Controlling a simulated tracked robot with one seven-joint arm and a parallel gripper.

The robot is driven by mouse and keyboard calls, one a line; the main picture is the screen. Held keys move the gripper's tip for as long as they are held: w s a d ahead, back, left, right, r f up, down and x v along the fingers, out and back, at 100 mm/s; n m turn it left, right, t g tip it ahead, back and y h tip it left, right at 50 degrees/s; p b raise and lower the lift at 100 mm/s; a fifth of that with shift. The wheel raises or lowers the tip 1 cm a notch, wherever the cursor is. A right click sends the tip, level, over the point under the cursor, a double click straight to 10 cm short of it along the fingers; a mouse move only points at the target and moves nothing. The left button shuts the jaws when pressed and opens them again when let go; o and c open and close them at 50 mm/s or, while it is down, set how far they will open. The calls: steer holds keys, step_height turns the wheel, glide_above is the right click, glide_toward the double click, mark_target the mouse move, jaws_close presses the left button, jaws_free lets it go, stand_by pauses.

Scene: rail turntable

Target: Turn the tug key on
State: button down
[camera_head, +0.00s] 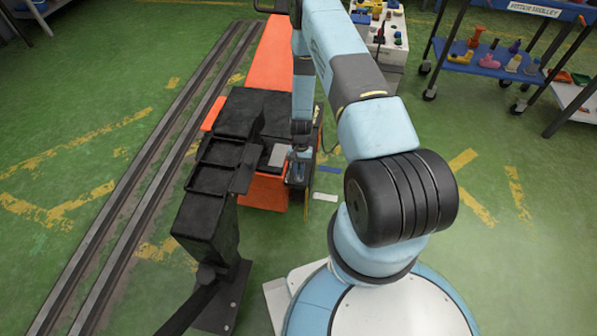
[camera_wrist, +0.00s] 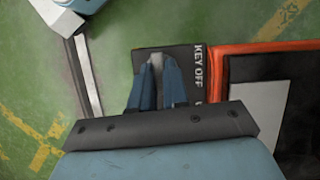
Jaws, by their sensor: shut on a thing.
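The orange tug (camera_head: 265,192) stands left of my base in the head view. A dark key panel (camera_wrist: 180,53) on the tug's edge shows in the wrist view, with white lettering reading KEY OFF and more lettering partly hidden. My gripper (camera_wrist: 156,72) is over this panel, its two blue fingers shut on a small grey piece, the key (camera_wrist: 155,62). The fingers and the wrist hide most of the key and the lower panel. In the head view my gripper (camera_head: 297,172) reaches down at the tug's right side, and the key is too small to make out.
Black stepped housing (camera_head: 215,165) stands left of the arm. Two rails (camera_head: 150,140) run along the left floor. A tool cart (camera_head: 490,65) and a light bench (camera_head: 395,40) stand at the back right. Green floor (camera_head: 510,240) is clear on the right.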

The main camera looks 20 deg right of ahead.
steer(key=shift+m, duration=0.5)
steer(key=c, duration=1.1)
jaws_free()
steer(key=v, duration=1.3)
steer(key=shift+d+r, duration=0.25)
steer(key=shift+r, duration=0.15)
